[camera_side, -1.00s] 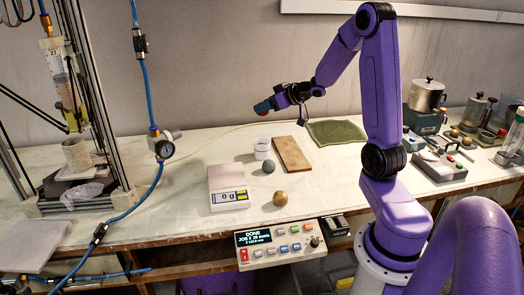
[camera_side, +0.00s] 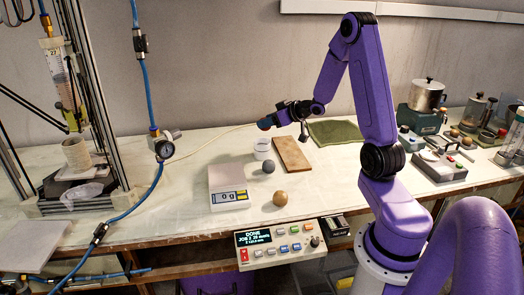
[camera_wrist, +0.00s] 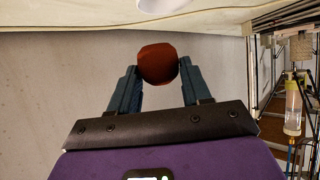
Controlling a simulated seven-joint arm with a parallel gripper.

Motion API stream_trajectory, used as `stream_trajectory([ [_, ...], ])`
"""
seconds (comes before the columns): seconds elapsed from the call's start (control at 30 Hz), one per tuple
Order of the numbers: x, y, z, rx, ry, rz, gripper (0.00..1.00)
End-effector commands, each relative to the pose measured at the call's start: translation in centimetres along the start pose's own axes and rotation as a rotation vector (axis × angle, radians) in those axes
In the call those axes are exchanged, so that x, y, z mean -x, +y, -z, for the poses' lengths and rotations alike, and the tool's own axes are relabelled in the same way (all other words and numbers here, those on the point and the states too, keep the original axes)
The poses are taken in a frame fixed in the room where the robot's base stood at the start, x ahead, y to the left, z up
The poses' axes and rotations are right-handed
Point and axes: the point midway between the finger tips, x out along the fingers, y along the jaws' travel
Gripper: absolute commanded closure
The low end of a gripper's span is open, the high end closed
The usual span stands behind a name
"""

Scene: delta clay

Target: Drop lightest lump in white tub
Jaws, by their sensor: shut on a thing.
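My gripper (camera_side: 266,124) is shut on a reddish-brown lump (camera_wrist: 158,65), which sits between the fingertips in the wrist view. In the side view the held lump is up in the air, above the white tub (camera_side: 262,152) and apart from it. A white rim of the tub (camera_wrist: 162,4) shows at the top edge of the wrist view. A grey lump (camera_side: 268,167) lies on the table just in front of the tub. A tan lump (camera_side: 279,197) lies nearer the table's front edge. I cannot see inside the tub.
A white scale (camera_side: 228,185) reading 0 g stands left of the lumps, its plate empty. A wooden board (camera_side: 292,155) lies right of the tub, with a green cloth (camera_side: 337,132) behind. A control box (camera_side: 278,243) sits at the front edge.

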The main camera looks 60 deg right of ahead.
Motion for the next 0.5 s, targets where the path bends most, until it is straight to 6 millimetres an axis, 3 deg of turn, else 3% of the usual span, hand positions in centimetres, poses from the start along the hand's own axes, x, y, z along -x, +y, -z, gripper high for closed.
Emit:
stream_trajectory([
  [0.13, 0.01, 0.00, 0.03, 0.000, 0.001, 0.000, 0.84],
  [0.17, 0.01, 0.00, 0.03, 0.000, 0.001, 0.000, 0.46],
  [0.23, 0.01, 0.00, 0.03, 0.000, 0.001, 0.000, 0.23],
  [0.5, 0.03, 0.00, 0.00, -0.001, -0.001, 0.000, 0.22],
])
